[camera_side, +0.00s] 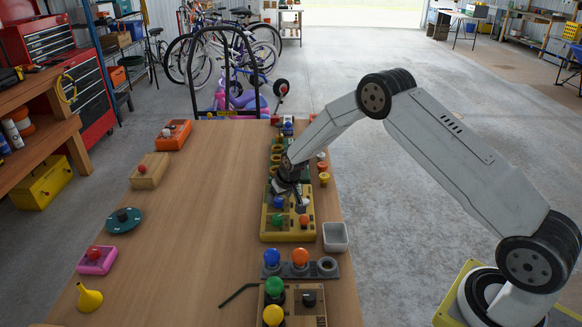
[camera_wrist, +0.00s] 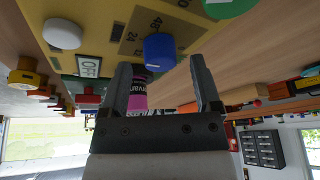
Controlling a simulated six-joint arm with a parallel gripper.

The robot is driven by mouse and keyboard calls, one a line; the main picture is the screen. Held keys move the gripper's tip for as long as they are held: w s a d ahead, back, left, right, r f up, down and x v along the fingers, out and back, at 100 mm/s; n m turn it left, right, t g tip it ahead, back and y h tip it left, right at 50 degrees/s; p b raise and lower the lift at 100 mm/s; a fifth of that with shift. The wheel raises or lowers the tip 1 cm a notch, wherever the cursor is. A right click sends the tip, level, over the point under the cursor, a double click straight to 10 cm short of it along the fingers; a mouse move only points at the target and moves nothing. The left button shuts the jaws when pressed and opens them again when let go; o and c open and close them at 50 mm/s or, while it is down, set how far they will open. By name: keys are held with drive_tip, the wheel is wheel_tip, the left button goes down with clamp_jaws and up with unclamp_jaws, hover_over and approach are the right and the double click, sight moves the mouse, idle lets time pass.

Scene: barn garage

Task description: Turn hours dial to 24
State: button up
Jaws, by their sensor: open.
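A yellow panel (camera_side: 288,234) stands on the table with several knobs. In the wrist view the panel (camera_wrist: 100,12) carries a dark label plate (camera_wrist: 143,32) with "24" and "48" beside a blue dial (camera_wrist: 160,52). The blue dial also shows in the side view (camera_side: 278,202). My gripper (camera_wrist: 160,62) is open, with one fingertip to each side of the blue dial in the picture; I cannot tell whether either touches it. In the side view my gripper (camera_side: 287,186) is low over the far part of the panel. The dial's pointer setting is not readable.
A white knob (camera_wrist: 62,33), a green knob (camera_wrist: 228,6) and an "OFF" sign (camera_wrist: 88,66) are near the dial. A pink labelled item (camera_wrist: 138,95) shows between my fingers. The table's middle (camera_side: 190,220) is clear.

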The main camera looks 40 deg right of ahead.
drive_tip(key=v, duration=0.6)
drive_tip(key=shift+r, duration=0.3)
drive_tip(key=shift+s, duration=0.15)
drive_tip(key=s+a+r, duration=0.2)
drive_tip(key=s+r, duration=0.1)
drive_tip(key=s, duration=0.6)
drive_tip(key=s+a+r+n+g, duration=0.1)
drive_tip(key=s+a+r, duration=0.2)
drive_tip(key=s, duration=0.7)
drive_tip(key=s+a+r+n+g, duration=0.1)
drive_tip(key=s+a+r, duration=0.1)
drive_tip(key=s, duration=0.7)
drive_tip(key=shift+v, duration=0.75)
drive_tip(key=shift+a, duration=0.1)
drive_tip(key=shift+c, duration=0.3)
